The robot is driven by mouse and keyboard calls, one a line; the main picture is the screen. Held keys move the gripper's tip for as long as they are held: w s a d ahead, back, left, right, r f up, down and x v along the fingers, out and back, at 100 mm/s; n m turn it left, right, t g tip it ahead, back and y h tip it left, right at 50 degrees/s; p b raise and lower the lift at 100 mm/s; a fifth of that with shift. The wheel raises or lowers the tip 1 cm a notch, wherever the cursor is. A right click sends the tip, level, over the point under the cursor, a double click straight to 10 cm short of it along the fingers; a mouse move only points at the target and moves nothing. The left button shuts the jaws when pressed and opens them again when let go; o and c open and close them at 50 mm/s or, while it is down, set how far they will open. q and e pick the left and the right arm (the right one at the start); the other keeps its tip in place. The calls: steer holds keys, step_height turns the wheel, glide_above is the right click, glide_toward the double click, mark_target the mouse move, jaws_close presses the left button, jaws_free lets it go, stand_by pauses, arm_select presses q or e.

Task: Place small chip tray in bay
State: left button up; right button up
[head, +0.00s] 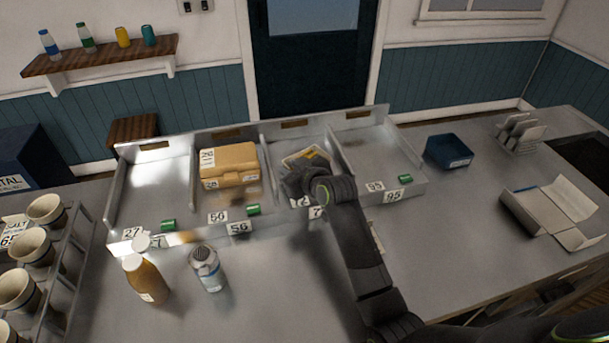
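A pale item with a yellow patch (313,155), perhaps the small chip tray, lies in the third bay from the left. My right gripper (293,184) is over its near side, at the front of that bay, and hides part of it. I cannot tell whether the fingers hold it. The bay unit has several bays with low dividers. The far left bay (150,192) is empty, and the far right bay (378,153) is empty. A tan lidded box (229,165) sits in the second bay. My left gripper is not in view.
A sauce bottle (145,279) and a shaker (207,269) stand in front of the bays. A rack of cups (45,250) is at left. A dark blue tub (448,151) and an open carton (551,212) lie at right. The right counter front is clear.

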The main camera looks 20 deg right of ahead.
steer(key=b+v, duration=0.1)
steer(key=v, duration=1)
steer(key=shift+s, duration=0.2)
steer(key=shift+d, duration=0.1)
